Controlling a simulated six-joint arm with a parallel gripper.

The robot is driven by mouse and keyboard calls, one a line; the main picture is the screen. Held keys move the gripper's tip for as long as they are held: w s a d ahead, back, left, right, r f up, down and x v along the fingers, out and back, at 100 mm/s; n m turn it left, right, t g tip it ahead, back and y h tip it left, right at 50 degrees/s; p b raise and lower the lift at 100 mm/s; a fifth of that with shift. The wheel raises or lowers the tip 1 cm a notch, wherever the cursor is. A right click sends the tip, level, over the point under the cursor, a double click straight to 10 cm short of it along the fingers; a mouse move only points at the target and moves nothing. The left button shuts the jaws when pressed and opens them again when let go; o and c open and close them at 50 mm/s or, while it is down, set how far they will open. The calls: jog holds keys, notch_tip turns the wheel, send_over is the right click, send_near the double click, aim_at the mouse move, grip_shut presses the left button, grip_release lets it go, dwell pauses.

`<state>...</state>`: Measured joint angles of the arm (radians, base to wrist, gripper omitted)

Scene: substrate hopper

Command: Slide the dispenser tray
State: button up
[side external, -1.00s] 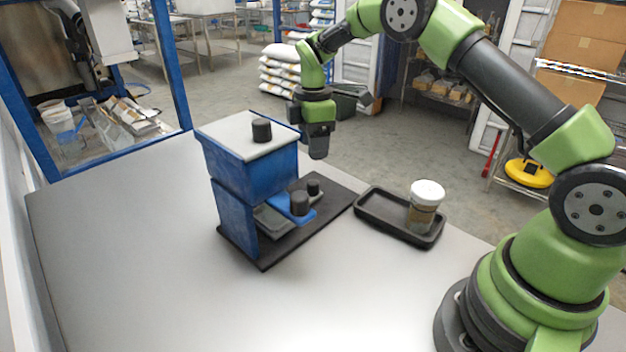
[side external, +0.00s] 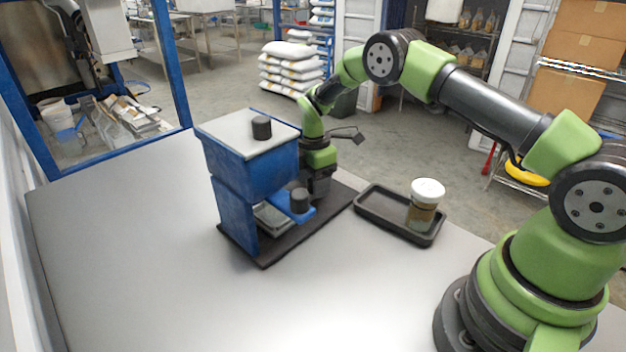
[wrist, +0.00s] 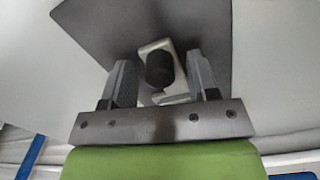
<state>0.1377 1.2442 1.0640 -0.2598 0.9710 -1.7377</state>
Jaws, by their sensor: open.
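The blue hopper (side external: 250,170) has a grey lid with a black knob (side external: 262,128) and stands on a dark base plate (side external: 335,205). A blue sliding tray (side external: 302,214) sticks out low on its right side, with a black cylinder (side external: 300,199) on it. My gripper (side external: 318,196) is lowered over the base plate, close behind that cylinder. In the wrist view a black knob (wrist: 159,68) on a light grey piece (wrist: 175,98) sits between my open fingers, with gaps visible. My gripper hides the smaller knob in the side view.
A black shallow tray (side external: 385,222) stands right of the base plate and holds a jar (side external: 424,208) with a white lid. The hopper body is close to my gripper's left. The grey table (side external: 150,260) is clear in front and at left.

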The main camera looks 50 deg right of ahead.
grip_shut()
jog(key=shift+a, duration=2.55)
grip_release()
jog(key=shift+d, duration=0.1)
